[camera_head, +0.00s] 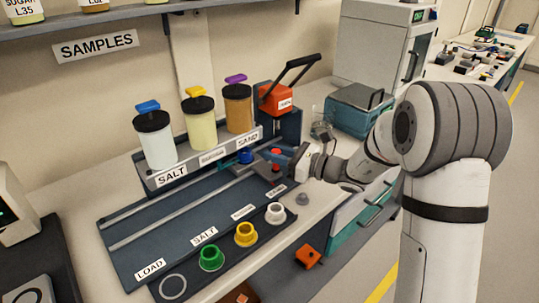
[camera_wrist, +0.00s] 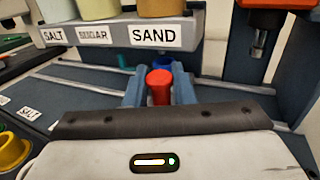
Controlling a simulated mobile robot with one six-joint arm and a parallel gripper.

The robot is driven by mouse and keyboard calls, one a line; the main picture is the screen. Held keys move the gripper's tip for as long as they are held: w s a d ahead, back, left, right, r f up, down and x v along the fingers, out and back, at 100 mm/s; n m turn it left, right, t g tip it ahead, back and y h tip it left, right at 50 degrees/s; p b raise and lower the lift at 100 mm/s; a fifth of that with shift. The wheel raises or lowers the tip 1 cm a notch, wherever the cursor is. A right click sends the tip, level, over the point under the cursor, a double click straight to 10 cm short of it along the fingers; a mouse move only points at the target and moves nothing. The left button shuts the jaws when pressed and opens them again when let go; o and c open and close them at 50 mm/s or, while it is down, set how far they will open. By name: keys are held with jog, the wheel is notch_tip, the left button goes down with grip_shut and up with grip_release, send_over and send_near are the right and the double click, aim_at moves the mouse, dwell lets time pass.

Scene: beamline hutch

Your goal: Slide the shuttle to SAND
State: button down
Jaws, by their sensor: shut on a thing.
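The shuttle (camera_head: 264,170) is at the right part of the railed track, beside the floor label SAND (camera_head: 277,190). It carries a blue cup (camera_head: 245,156), which shows behind the knob in the wrist view (camera_wrist: 163,62). A red knob (camera_head: 277,152) stands at its near side. My gripper (camera_wrist: 160,93) is shut on the red knob (camera_wrist: 160,80), one finger on each side. The SAND sign (camera_wrist: 154,36) on the shelf is nearly in line above the knob in the wrist view. The brown SAND jar (camera_head: 237,105) has a purple top. My gripper partly hides the shuttle.
Jars of salt (camera_head: 157,145) and sugar (camera_head: 199,122) stand left of the sand jar. An orange lever press (camera_head: 276,98) stands at the track's right end. Green (camera_head: 211,258), yellow (camera_head: 246,234) and white (camera_head: 275,213) cups line the front. The track left of the shuttle is clear.

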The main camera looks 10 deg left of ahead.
jog(key=c, duration=1.4)
grip_release()
jog(key=shift+c, duration=0.2)
jog(key=v, duration=0.7)
jog(key=shift+s+d, duration=0.1)
jog(key=shift+d, duration=0.3)
jog(key=s+d+r+n+g+h+p, duration=0.2)
jog(key=s+n+g+h, duration=0.15)
jog(key=s+n, duration=0.35)
jog(key=s+d+r+n+g+h+p, duration=0.2)
jog(key=s+n+h+p, duration=0.15)
jog(key=s, duration=0.65)
jog(key=s+d+r+n+t+h+p, duration=0.1)
jog(key=s+d+n+t+h, duration=0.1)
jog(key=d+n+h, duration=0.3)
jog(key=s+d+r+n+t+h+p, duration=0.1)
jog(key=s+d+n+h, duration=0.4)
jog(key=d, duration=0.5)
jog(key=shift+s+d+r+t+p, duration=0.2)
jog(key=shift+d+r+t+p, duration=0.2)
jog(key=shift+r+p, duration=0.15)
